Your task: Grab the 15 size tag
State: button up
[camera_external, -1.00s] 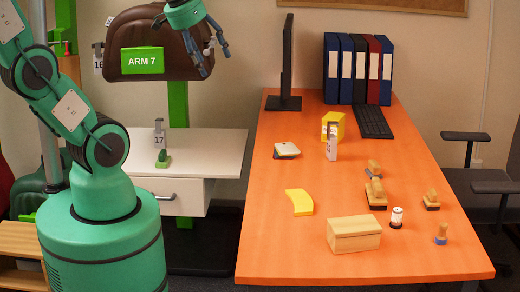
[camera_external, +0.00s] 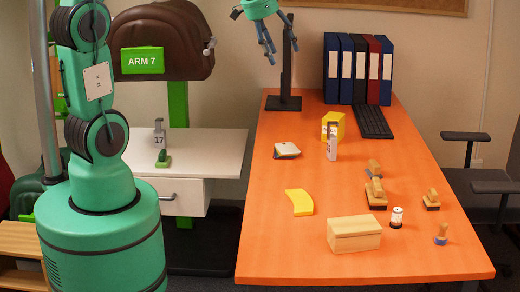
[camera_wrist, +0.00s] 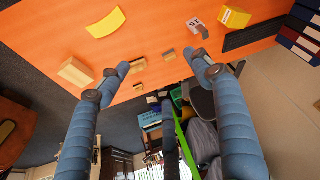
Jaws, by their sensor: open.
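A white size tag (camera_external: 332,148) stands upright on the orange desk, in front of a yellow block; its number is too small to read for sure. It also shows near the top of the wrist view (camera_wrist: 196,24), with a grey part beside it. Another tag (camera_external: 159,136), marked 17, stands on a green base on the white cabinet. My gripper (camera_external: 276,47) is open and empty, high above the desk's far left side, apart from the tag. Its blue fingers are spread in the wrist view (camera_wrist: 160,64).
The orange desk (camera_external: 270,230) holds a yellow block (camera_external: 337,121), a yellow curved piece (camera_external: 299,202), a wooden box (camera_external: 354,234) and several stamps. The brown saddle (camera_external: 160,40) is left of the desk.

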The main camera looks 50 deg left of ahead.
jog(key=w+a+f+m+p, duration=0.1)
jog(key=w+f, duration=0.4)
jog(key=w, duration=0.3)
jog(key=w+a+f, duration=0.2)
jog(key=w+f, duration=0.3)
jog(key=w, duration=0.2)
jog(key=m+h+p, duration=0.1)
jog(key=m+p, duration=0.1)
send_near(328, 132)
jog(key=w, duration=0.1)
jog(key=shift+f+g, duration=0.3)
jog(key=shift+f, duration=0.2)
jog(key=shift+b+x, duration=0.65)
jog(key=shift+x, duration=3.65)
jog(key=shift+d+f, duration=0.1)
jog(key=shift+b+x, duration=0.6)
jog(key=shift+x, duration=1.9)
jog(key=shift+s, duration=0.1)
jog(key=shift+f, duration=0.1)
jog(key=c, duration=1.5)
